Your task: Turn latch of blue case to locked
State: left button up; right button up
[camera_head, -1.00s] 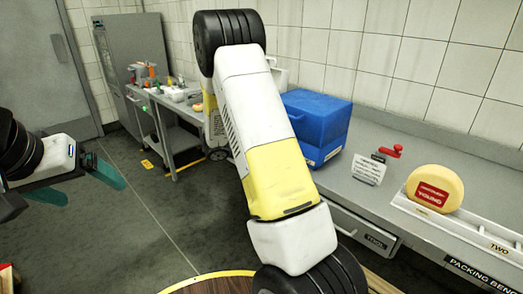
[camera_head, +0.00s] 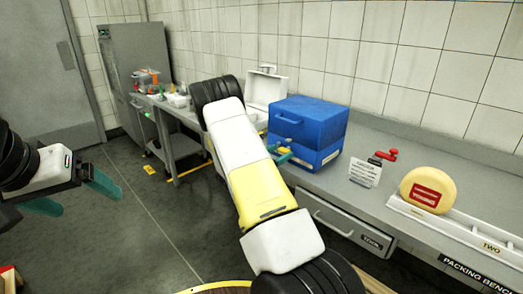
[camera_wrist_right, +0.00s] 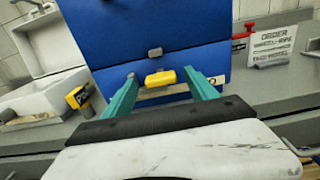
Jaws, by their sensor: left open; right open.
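The blue case (camera_head: 318,112) stands closed on the bench in the head view. In the right wrist view its blue front (camera_wrist_right: 150,30) fills the upper middle. Its yellow latch (camera_wrist_right: 161,78) lies roughly horizontal, with a small grey catch (camera_wrist_right: 155,53) above it. My right gripper (camera_wrist_right: 160,72) is open, its teal fingertips on either side of the latch; contact cannot be told. In the head view the right fingers (camera_head: 283,155) are at the case's front, partly hidden by my arm. My left gripper (camera_head: 75,192) is open and empty at the far left, away from the bench.
A white case (camera_head: 266,88) with its lid up stands left of the blue case. Right of it are a small sign (camera_head: 365,172), a red clamp-like item (camera_head: 385,155) and a yellow cheese wheel (camera_head: 430,190) on a white rack (camera_head: 460,233). A drawer (camera_head: 335,220) lies below.

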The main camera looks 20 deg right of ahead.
jog(key=shift+d, duration=0.2)
jog(key=shift+c, duration=0.5)
jog(key=c, duration=1.3)
jog(key=shift+o, duration=0.2)
